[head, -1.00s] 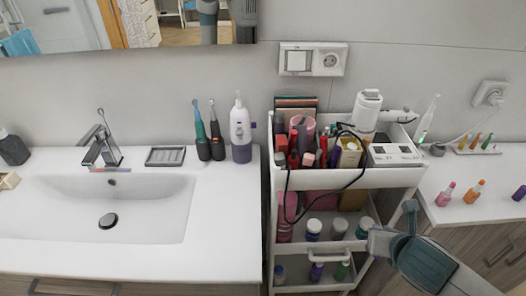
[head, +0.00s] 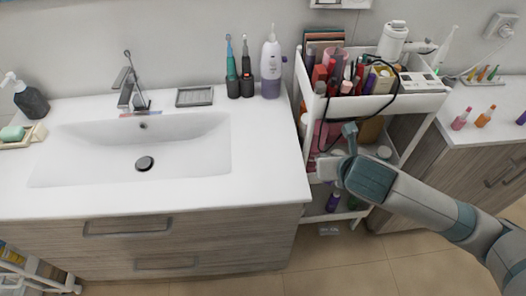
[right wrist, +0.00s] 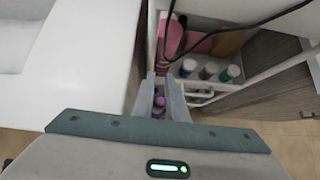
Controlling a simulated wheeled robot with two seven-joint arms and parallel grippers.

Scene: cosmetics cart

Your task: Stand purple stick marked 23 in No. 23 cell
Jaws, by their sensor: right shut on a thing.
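My right gripper (head: 332,167) reaches in from the right and is at the front of the white cart (head: 393,104), below its top tray. In the right wrist view its two fingers (right wrist: 162,82) are close together. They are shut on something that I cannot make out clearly. A purple-topped item (right wrist: 160,101) shows between the fingers; whether it is held or stands behind is unclear. A white box (head: 408,82) with small dark marks sits at the tray's right; I cannot read any number 23. My left gripper is out of view.
A purple bottle (head: 332,203) stands on the cart's lower shelf. A black cable (head: 312,140) hangs over the cart front. The sink counter (head: 262,180) borders the cart on the left, a wooden cabinet (head: 480,170) on the right. Small bottles (head: 484,117) stand on it.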

